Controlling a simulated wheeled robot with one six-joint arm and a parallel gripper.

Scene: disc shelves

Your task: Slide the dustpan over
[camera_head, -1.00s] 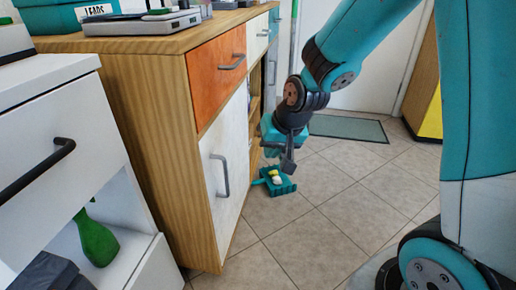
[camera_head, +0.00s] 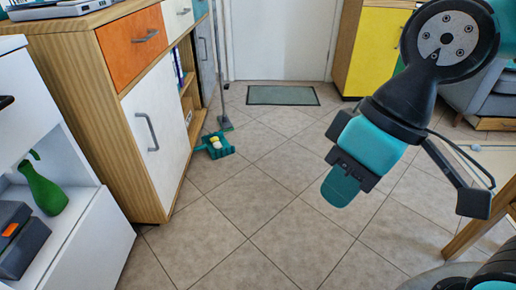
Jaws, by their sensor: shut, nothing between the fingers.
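The teal dustpan (camera_head: 222,152) lies on the tiled floor beside the open shelf section of the wooden cabinet. A small yellow piece and a white piece (camera_head: 215,142) rest in it. My gripper (camera_head: 342,188) is at the right of the view, above the floor, pointing down. It is shut and empty. It is well to the right of the dustpan and apart from it.
The wooden cabinet (camera_head: 104,103) with an orange drawer stands at left, and a white shelf unit holds a green bottle (camera_head: 43,188). A long-handled broom (camera_head: 223,121) stands behind the dustpan. A green mat (camera_head: 283,95) lies by the door. The middle floor is clear.

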